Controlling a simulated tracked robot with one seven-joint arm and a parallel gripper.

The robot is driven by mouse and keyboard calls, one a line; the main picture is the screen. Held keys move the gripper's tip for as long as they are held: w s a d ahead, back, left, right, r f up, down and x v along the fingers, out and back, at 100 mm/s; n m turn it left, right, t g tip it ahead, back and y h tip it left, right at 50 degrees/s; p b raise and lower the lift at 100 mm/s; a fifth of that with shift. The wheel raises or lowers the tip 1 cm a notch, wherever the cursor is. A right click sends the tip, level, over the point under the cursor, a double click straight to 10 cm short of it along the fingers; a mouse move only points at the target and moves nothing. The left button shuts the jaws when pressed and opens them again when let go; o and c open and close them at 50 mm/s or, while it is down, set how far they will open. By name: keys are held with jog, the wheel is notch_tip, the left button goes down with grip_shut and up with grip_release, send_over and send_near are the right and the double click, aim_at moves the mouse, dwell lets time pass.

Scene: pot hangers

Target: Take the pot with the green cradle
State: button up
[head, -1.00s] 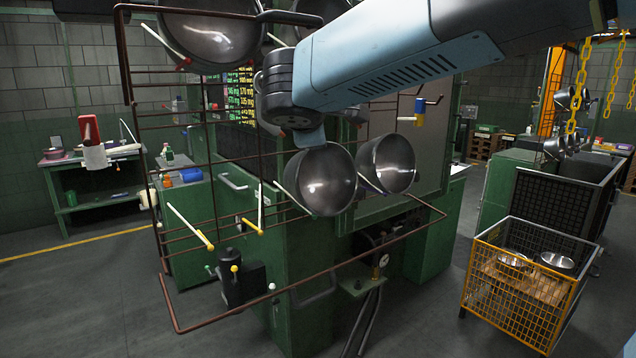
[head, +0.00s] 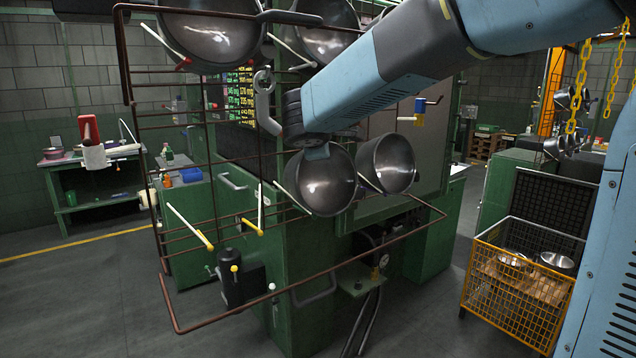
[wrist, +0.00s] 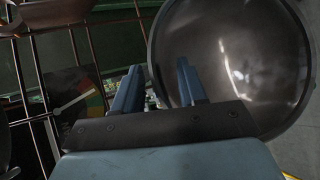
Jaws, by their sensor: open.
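Several dark metal pots hang on a brown wire rack (head: 170,215). In the head view two hang low, the left one (head: 325,185) and the right one (head: 392,165); two larger ones, at upper left (head: 210,35) and upper middle (head: 325,35), hang above. My gripper (head: 316,152) is at the upper rim of the low left pot, partly hidden by my arm. In the wrist view, my gripper (wrist: 158,75) is open and a pot (wrist: 240,55) fills the right side behind the right finger. Nothing is clearly held. I cannot tell which pot has a green cradle.
Empty pegs with yellow ends (head: 190,228) stick out at the rack's left. A green cabinet (head: 300,255) stands behind the rack. A yellow mesh crate (head: 520,290) with pots inside stands at lower right. Open floor (head: 90,300) lies at left.

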jog(key=shift+x, duration=0.9)
jog(key=shift+c, duration=0.4)
grip_shut()
